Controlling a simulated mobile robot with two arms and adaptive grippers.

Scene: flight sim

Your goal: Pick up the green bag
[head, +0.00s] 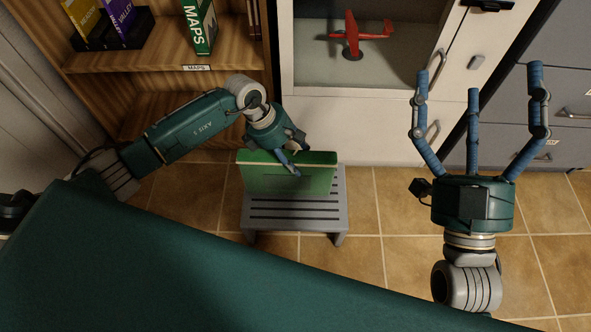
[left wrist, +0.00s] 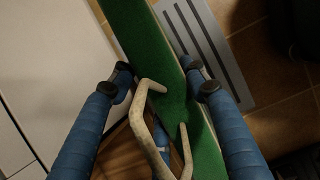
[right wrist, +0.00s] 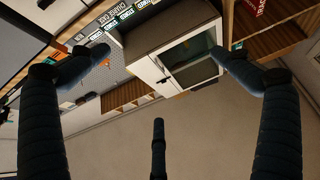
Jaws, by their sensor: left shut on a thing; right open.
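The green bag (head: 290,178) is a flat, upright, box-like case on a grey slatted step stool (head: 293,213) in the head view. My left gripper (head: 289,164) is at its top edge, shut on it. In the left wrist view the bag (left wrist: 150,50) runs between the blue fingers of my left gripper (left wrist: 160,85), and its pale curved handle (left wrist: 148,88) lies between them. The exact finger contact is hard to see. My right gripper (head: 478,95) is open and empty, raised at the right of the head view; its spread fingers also show in the right wrist view (right wrist: 157,60).
A wooden shelf (head: 180,58) with books stands at the back left. A white cabinet (head: 360,120) holding a red model plane (head: 355,35) stands behind the stool. Grey drawers (head: 560,90) are at the right. Tiled floor (head: 390,210) is clear right of the stool.

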